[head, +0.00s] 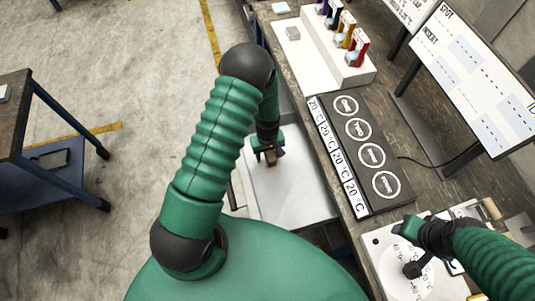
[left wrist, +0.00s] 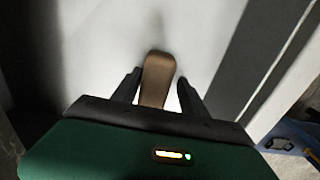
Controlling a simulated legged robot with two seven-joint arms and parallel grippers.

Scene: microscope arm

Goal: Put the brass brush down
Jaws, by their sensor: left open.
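My left gripper (head: 268,154) is over a white surface (head: 290,185) below the bench edge. In the left wrist view, its two dark fingers (left wrist: 160,88) are apart. A brown, rounded piece (left wrist: 157,78), which looks like the brush's handle, lies between the fingers with a gap on each side. In the head view, a small brown part (head: 271,159) shows at the fingertips. No brass bristles can be made out. My right gripper (head: 408,232) is by a white panel with a dial (head: 405,268) at lower right; its jaws are unclear.
A dark strip with several round pads (head: 372,155) lies on the bench, with a white rack of coloured items (head: 352,72) behind it. A sign board (head: 480,80) stands at right. A blue-framed table (head: 35,150) stands at left. Floor between is free.

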